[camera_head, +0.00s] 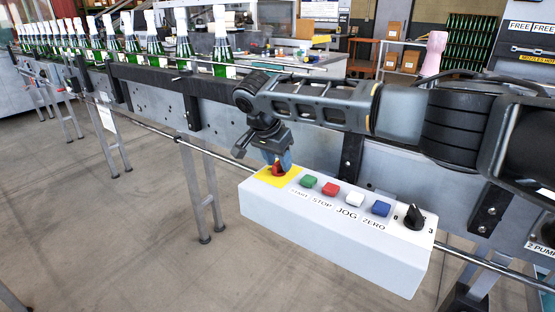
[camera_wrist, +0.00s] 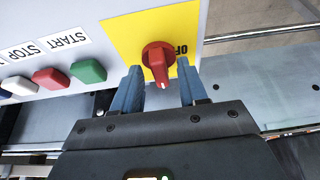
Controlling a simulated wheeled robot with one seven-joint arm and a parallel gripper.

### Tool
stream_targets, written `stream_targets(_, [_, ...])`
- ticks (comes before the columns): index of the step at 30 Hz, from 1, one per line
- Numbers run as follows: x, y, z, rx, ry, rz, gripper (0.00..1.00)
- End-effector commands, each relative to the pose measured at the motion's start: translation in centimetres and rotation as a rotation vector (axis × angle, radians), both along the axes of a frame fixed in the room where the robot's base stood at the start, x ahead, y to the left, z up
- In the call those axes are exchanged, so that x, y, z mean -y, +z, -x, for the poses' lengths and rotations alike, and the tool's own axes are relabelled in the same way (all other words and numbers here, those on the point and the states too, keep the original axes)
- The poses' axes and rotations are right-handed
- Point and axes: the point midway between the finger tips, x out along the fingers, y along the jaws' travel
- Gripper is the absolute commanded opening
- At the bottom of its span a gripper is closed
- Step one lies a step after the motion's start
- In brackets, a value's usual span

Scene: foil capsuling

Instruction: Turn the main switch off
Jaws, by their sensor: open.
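The main switch is a red rotary knob (camera_wrist: 158,58) on a yellow plate (camera_wrist: 125,34) marked OFF in the wrist view. In the head view the red knob (camera_head: 278,170) sits at the left end of the white control box, on its yellow plate (camera_head: 268,178). My gripper (camera_wrist: 160,80) is open, with one blue finger on each side of the knob's handle in the wrist view. I cannot tell whether either finger touches it. In the head view my gripper (camera_head: 278,160) is above the knob and partly covers it. The knob's handle points toward my gripper's palm.
The white control box (camera_head: 330,240) also carries green (camera_head: 308,181), red (camera_head: 329,189), white (camera_head: 355,199) and blue (camera_head: 380,208) buttons and a black selector (camera_head: 410,217). Behind it runs a conveyor (camera_head: 150,85) with a row of foil-topped green bottles (camera_head: 131,42). The floor in front is clear.

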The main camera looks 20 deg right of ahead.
Motion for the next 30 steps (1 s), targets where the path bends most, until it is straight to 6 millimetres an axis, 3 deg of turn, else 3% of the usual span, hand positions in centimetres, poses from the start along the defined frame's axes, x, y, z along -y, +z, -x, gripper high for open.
stream_targets(14, [-0.02,0.01,0.02,-0.001,0.000,-0.001,0.00])
stream_targets(30, [-0.11,0.23,0.14,-0.004,0.043,-0.006,0.00])
